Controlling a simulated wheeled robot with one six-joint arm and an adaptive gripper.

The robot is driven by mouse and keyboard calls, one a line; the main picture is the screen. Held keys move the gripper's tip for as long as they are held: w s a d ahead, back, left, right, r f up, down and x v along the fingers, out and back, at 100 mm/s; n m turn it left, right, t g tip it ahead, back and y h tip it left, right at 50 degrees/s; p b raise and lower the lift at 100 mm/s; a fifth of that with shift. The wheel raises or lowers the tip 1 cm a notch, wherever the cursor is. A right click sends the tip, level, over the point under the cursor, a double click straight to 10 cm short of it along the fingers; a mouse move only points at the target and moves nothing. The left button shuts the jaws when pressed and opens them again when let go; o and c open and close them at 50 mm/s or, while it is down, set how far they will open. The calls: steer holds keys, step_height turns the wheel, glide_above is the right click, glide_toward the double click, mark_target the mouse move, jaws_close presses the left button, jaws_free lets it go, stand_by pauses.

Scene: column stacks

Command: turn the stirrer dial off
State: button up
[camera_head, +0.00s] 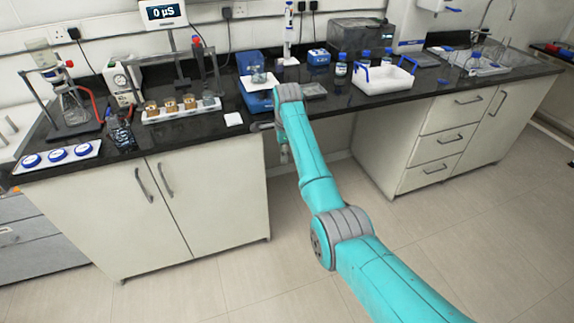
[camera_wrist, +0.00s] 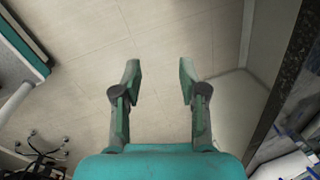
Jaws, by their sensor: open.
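A blue device that looks like the stirrer (camera_head: 255,100) stands near the front edge of the dark bench in the head view, with a white top and a small glass beaker (camera_head: 260,75) on it. I cannot make out its dial; my arm covers its right front part. My gripper (camera_head: 284,157) hangs in front of the bench edge, below the worktop and apart from the stirrer. In the wrist view, its two green fingers (camera_wrist: 160,82) are apart with only floor between them. The stirrer is not recognisable in the wrist view.
A white tray with blue handles (camera_head: 382,78) and several blue-capped bottles (camera_head: 341,70) stand to the right. Below the worktop is an open knee space between cabinets.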

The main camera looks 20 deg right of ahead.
steer(key=shift+s+a+f+n, duration=0.1)
steer(key=shift+s+f, duration=0.15)
steer(key=shift+f, duration=0.3)
steer(key=shift+s+d+f+n, duration=0.1)
steer(key=shift+s+f, duration=0.2)
steer(key=shift+f, duration=0.25)
steer(key=shift+s+a+f+n, duration=0.1)
steer(key=shift+s+f, duration=0.15)
steer(key=shift+f, duration=0.3)
